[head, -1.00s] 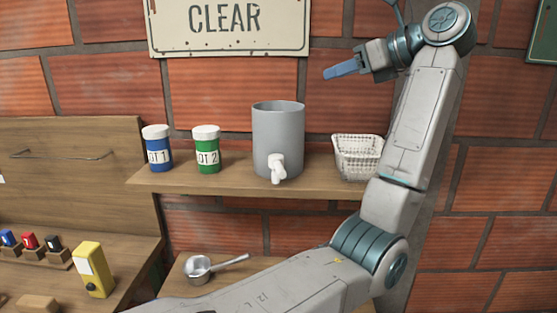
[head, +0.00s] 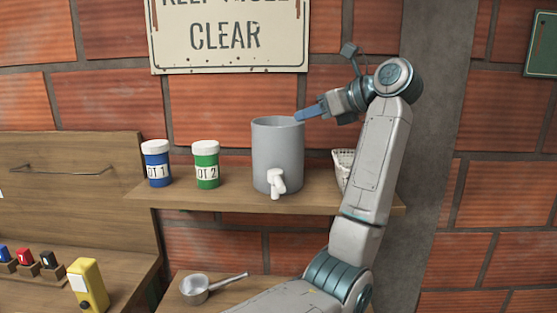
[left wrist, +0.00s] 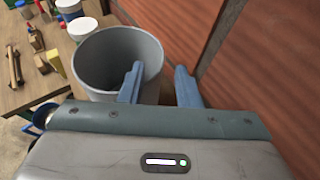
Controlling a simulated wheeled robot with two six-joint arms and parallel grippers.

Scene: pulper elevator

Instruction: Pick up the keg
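The keg (head: 278,152) is a grey open-topped cylinder with a white tap low on its front. It stands upright on the wooden wall shelf (head: 235,200). My left gripper (head: 301,115) is at the keg's right rim, with its blue fingers pointing left. In the left wrist view, the keg (left wrist: 95,62) lies ahead and the gripper (left wrist: 160,69) is open. One finger overlaps the keg's mouth and the other is outside its wall. I cannot tell how far the first finger reaches below the rim. My right gripper is not in view.
A blue jar (head: 157,165) and a green jar (head: 206,166) stand left of the keg. A white basket (head: 342,165) is right of it, partly behind my arm. The brick wall (head: 222,108) is close behind. A metal saucepan (head: 195,290) sits below the shelf.

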